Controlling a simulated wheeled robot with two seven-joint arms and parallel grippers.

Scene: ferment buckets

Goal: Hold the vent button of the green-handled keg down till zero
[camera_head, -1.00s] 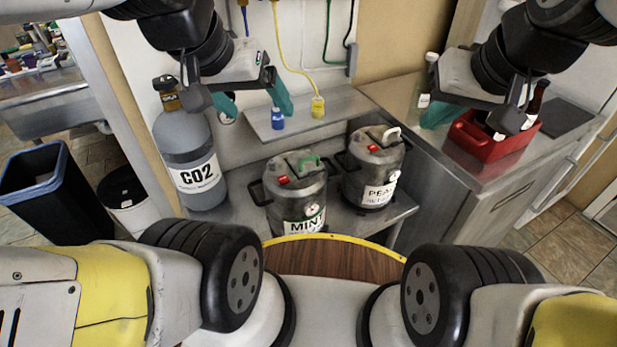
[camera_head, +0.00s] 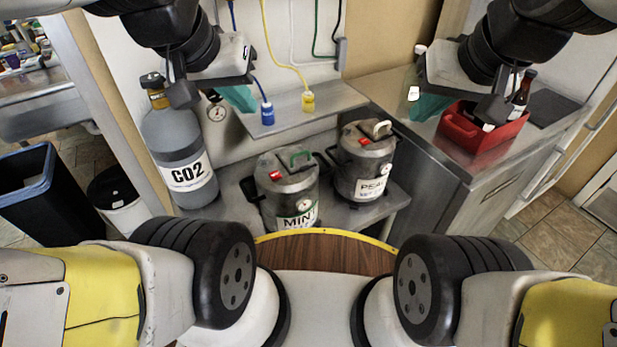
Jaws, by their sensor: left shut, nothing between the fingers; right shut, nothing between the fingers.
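The green-handled keg (camera_head: 287,190) is a grey metal keg labelled MINT. It stands upright on the low metal shelf, with a red button (camera_head: 276,175) and a small round gauge (camera_head: 303,204) on it. The gauge is too small to read. My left gripper (camera_head: 238,98) is shut and empty, up and to the left of the keg in the picture, in front of the wall and clear of the keg. My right gripper (camera_head: 430,107) is shut and empty at the upper right, in front of the side counter. Neither gripper touches the keg.
A keg labelled PEA, its end cut off, with a pale handle (camera_head: 364,165) stands right of the green-handled one. A CO2 cylinder (camera_head: 180,150) stands left. Blue (camera_head: 267,113) and yellow (camera_head: 308,101) connectors hang by the upper shelf. A red crate (camera_head: 478,141) sits on the counter.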

